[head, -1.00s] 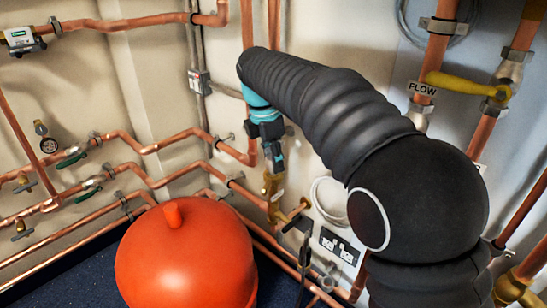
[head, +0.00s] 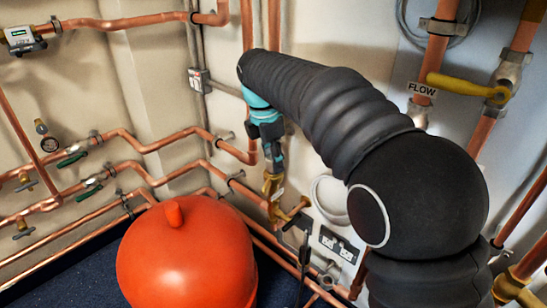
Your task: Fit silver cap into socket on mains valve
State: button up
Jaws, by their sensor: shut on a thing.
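My gripper (head: 273,160) is at the far end of my black-sleeved arm, left of the picture's middle. It points down and is shut, right above a brass valve (head: 273,186) on the copper pipework. The valve has a brass side handle (head: 296,209) at its lower right. The gripper's fingers are small and dark here. The silver cap cannot be made out between them, and the valve's socket is hidden at the fingertips. I cannot tell whether the cap touches the valve.
A red-orange vessel (head: 186,255) stands at the front left. Copper pipes (head: 150,180) run along the left wall. A yellow lever (head: 468,85) juts out at upper right.

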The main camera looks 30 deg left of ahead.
jog(key=shift+f, duration=0.6)
dwell(0.3)
jog(key=o, duration=1.2)
jog(key=shift+o, duration=0.2)
notch_tip(320, 180, up, 12)
jog(key=s+a, duration=0.1)
jog(key=shift+s, duration=0.2)
